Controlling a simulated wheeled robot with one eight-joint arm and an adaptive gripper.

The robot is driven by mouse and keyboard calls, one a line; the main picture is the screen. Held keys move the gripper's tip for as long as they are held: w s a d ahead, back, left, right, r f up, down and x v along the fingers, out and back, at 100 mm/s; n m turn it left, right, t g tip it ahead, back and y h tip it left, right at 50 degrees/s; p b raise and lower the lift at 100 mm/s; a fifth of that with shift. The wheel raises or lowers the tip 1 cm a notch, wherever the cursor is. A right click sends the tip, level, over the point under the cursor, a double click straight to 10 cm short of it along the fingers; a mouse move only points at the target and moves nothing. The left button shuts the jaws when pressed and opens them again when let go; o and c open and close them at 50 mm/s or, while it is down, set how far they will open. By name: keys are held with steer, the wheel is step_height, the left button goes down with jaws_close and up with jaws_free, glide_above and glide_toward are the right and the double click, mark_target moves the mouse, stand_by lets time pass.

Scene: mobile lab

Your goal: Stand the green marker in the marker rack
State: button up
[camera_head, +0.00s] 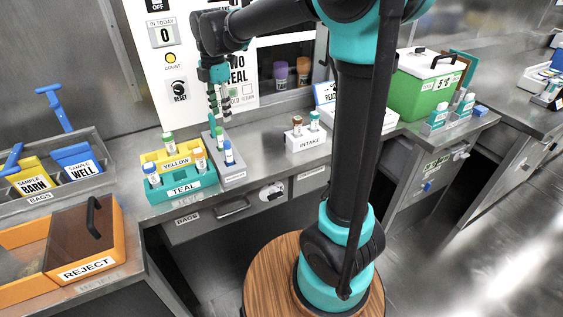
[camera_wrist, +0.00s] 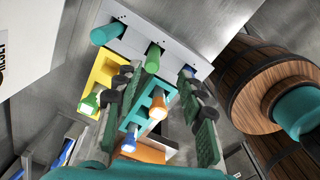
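A small grey rack (camera_head: 234,178) stands right of the yellow and teal racks; it also shows at the top of the wrist view (camera_wrist: 180,38). In the wrist view a green marker (camera_wrist: 153,59) stands in its middle hole, a teal one (camera_wrist: 106,33) at one end and a blue-topped one (camera_wrist: 188,71) at the other. My gripper (camera_head: 219,117) hangs above this rack, pointing down. In the wrist view its fingers (camera_wrist: 161,82) are open, with the green marker showing between and beyond the tips. I see no contact with it.
The yellow rack (camera_head: 160,158) and teal rack (camera_head: 184,187) with capped tubes stand close on the left. The intake rack (camera_head: 306,141) holds two tubes on the right. An orange reject bin (camera_head: 118,250) and sample bags lie farther left. Some bare counter (camera_head: 262,150) lies between the grey rack and intake.

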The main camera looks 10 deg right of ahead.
steer(key=s+d+f+m+t, duration=0.2)
steer(key=s+d+f+m, duration=0.6)
steer(key=d+m, duration=0.3)
steer(key=s+d+f+m+t, duration=0.2)
steer(key=s+d+f+m, duration=0.7)
steer(key=m, duration=0.5)
steer(key=shift+s+d+f, duration=0.3)
steer(key=shift+s+d, duration=0.7)
steer(key=shift+d, duration=0.1)
